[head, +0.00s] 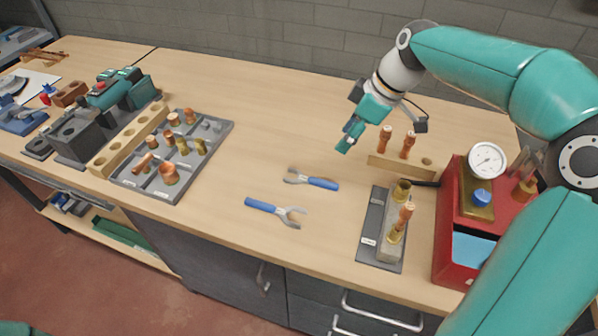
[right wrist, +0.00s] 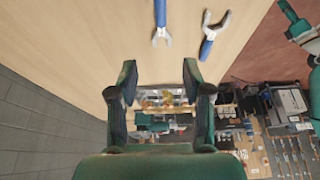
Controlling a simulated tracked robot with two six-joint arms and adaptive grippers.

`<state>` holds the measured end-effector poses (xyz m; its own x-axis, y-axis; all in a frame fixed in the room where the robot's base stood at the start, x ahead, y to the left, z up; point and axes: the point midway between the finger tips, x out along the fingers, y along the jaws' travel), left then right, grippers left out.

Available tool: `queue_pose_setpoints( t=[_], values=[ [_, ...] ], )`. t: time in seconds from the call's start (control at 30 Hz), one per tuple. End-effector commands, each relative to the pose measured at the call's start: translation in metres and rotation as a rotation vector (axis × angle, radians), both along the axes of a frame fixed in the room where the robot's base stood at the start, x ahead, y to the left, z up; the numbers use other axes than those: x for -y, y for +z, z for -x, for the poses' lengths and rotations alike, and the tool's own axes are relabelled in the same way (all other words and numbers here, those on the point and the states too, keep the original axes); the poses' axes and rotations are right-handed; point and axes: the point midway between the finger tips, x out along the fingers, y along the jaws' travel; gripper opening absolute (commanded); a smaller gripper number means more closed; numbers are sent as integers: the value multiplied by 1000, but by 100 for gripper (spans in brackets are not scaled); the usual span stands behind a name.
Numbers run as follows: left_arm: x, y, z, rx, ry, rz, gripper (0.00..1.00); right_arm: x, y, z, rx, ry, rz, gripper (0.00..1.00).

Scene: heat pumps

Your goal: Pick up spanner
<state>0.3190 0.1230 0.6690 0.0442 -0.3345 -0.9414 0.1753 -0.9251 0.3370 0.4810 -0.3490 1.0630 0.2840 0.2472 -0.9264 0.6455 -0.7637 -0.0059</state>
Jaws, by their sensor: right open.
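Two spanners with blue handles and grey open jaws lie flat on the wooden bench. The nearer spanner (head: 276,211) has its jaw to the right, and the farther spanner (head: 312,180) has its jaw to the left. In the right wrist view one spanner (right wrist: 160,22) shows at the top middle and the other spanner (right wrist: 208,38) to its right. My right gripper (head: 345,146) is above the bench, behind and to the right of both spanners, apart from them. Its fingers (right wrist: 163,80) are spread with nothing between them. My left gripper is not in view.
A grey compartment tray (head: 137,187) with copper and brass fittings is to the left. A wooden block with copper fittings (head: 386,165), a grey fixture plate (head: 370,225) and a red box with a gauge (head: 447,240) are to the right. The bench between is largely clear.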

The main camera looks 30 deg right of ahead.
Motion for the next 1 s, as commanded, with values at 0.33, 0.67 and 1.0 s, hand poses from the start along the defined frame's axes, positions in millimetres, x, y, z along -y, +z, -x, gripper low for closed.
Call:
queue_pose_setpoints(
  t=[0.33,0.67,1.0],
  values=[
    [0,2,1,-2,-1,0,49,-20,-56,-24,-12,16,-2,49],
    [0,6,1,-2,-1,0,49,-30,-105,-38,-7,8,-1,49],
    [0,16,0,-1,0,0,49,-32,-133,-41,-10,5,-3,49]
  ],
)
